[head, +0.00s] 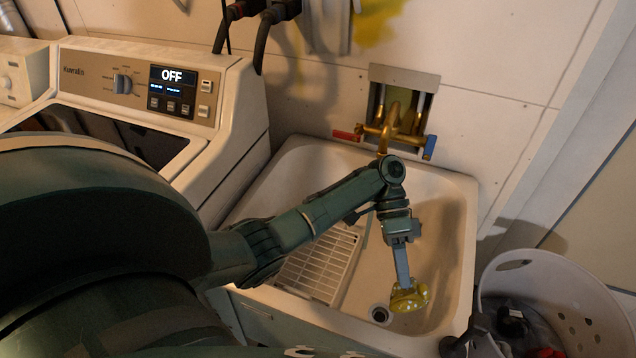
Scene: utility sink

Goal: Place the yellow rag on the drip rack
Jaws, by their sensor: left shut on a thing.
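The yellow rag (411,298) is a crumpled, shiny bundle low in the right part of the sink basin, just right of the drain. My left gripper (403,280) points down and is shut on the rag from above. I cannot tell whether the rag touches the basin floor. The white slatted drip rack (318,268) lies in the left part of the sink, left of the gripper and rag. My left forearm hides part of the rack's upper end.
The white sink (459,225) has a raised rim, with a brass faucet (398,125) over its back edge. The drain (380,313) lies between rack and rag. A washer (215,90) stands left. A white laundry basket (555,275) with dark items stands right.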

